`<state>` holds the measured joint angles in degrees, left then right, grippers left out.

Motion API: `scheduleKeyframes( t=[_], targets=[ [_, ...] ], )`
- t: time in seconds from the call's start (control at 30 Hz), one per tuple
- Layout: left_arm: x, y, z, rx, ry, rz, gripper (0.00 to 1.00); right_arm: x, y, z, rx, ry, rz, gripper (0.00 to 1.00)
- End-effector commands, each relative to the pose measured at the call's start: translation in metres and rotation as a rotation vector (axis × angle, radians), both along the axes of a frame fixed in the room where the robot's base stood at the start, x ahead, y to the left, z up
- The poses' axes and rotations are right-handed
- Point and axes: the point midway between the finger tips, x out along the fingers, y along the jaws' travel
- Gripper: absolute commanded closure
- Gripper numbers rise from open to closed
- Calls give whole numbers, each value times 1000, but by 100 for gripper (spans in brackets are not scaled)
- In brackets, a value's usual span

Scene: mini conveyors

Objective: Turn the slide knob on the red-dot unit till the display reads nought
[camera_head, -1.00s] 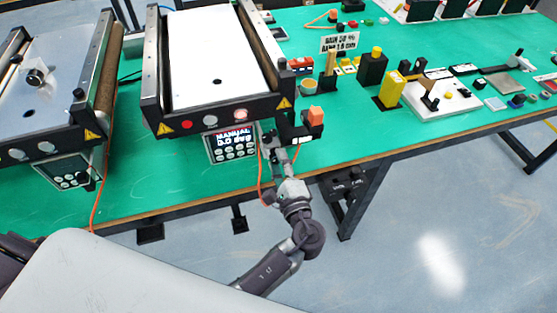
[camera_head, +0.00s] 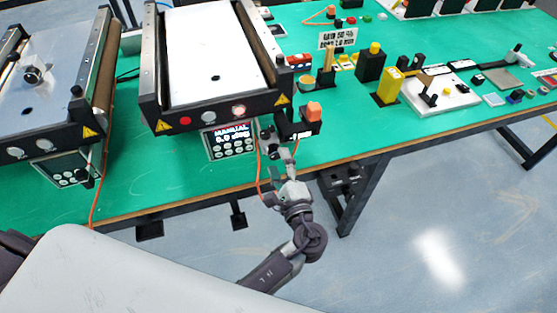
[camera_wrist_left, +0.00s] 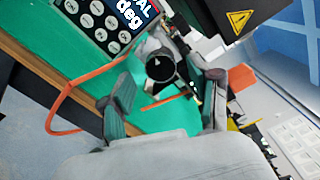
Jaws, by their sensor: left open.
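The middle unit, with a red dot (camera_head: 186,121) on its dark front bar, carries a control box with a lit display (camera_head: 231,133). The display shows MANUAL and a figure in deg that looks like 0.0, but it is small and blurred. The dark round slide knob (camera_head: 267,134) is at the box's right side. It also shows in the left wrist view (camera_wrist_left: 161,67), beyond the fingertips. My left gripper (camera_head: 281,168) is open and empty, just in front of the knob and apart from it. Its two fingers stand wide apart in the wrist view (camera_wrist_left: 167,100). My right gripper is not seen.
A similar unit with its own control box (camera_head: 70,170) stands at the left. An orange cable (camera_head: 258,170) hangs beside my gripper. A black block with an orange button (camera_head: 313,112) is right of the knob. The table's front edge lies under my wrist.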

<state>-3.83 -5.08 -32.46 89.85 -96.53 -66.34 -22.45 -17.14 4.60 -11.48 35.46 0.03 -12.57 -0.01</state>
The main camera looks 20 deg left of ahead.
Motion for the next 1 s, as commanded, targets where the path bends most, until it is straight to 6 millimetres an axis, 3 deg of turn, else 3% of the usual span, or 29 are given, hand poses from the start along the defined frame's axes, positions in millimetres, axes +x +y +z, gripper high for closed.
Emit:
scheduleKeyframes(
  t=[0.3, 0.5, 1.0],
  targets=[
    [-56, -38, -2, -3, 6, -3, 38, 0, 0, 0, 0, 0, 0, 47],
    [-81, -56, -1, -2, 4, -3, 38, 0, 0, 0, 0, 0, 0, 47],
    [-90, -61, -1, -1, 3, -2, 38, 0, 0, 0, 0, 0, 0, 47]
  ],
)
